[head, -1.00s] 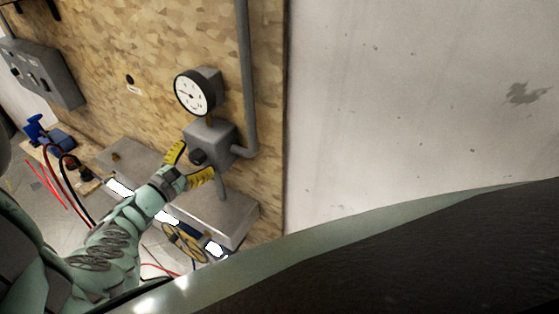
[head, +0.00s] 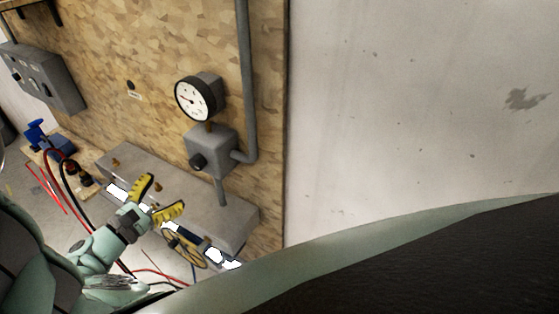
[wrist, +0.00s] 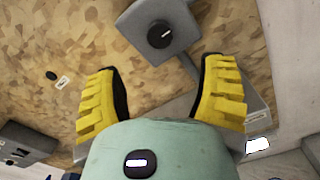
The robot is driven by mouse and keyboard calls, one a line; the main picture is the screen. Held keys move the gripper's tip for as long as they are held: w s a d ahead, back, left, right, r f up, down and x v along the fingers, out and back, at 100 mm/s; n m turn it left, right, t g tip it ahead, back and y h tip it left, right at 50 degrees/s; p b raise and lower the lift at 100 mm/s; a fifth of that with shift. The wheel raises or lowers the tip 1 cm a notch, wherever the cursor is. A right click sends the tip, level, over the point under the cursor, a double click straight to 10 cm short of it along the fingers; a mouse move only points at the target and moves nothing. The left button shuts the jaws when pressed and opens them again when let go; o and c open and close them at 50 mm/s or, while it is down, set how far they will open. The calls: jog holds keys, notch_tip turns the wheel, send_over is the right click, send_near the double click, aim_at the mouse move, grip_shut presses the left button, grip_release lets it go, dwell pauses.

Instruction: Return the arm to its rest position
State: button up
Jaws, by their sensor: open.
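My gripper (head: 160,199) has two yellow ribbed fingers, spread apart with nothing between them. In the head view it is in front of the grey metal ledge, below and left of the grey valve box (head: 209,148), and apart from it. In the wrist view my gripper (wrist: 162,95) shows its fingers on either side, and the grey box with its black knob (wrist: 160,34) lies beyond them at the top. My pale green arm reaches in from the lower left of the head view.
A round gauge (head: 195,100) sits above the box on a chipboard panel (head: 150,60). A pipe (head: 246,80) runs up beside it. The ledge (head: 225,222) juts out below. A grey switch panel (head: 42,78), a blue vise (head: 46,140) and red and black cables are at left.

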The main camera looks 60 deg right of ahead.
jog(key=shift+a, duration=0.8)
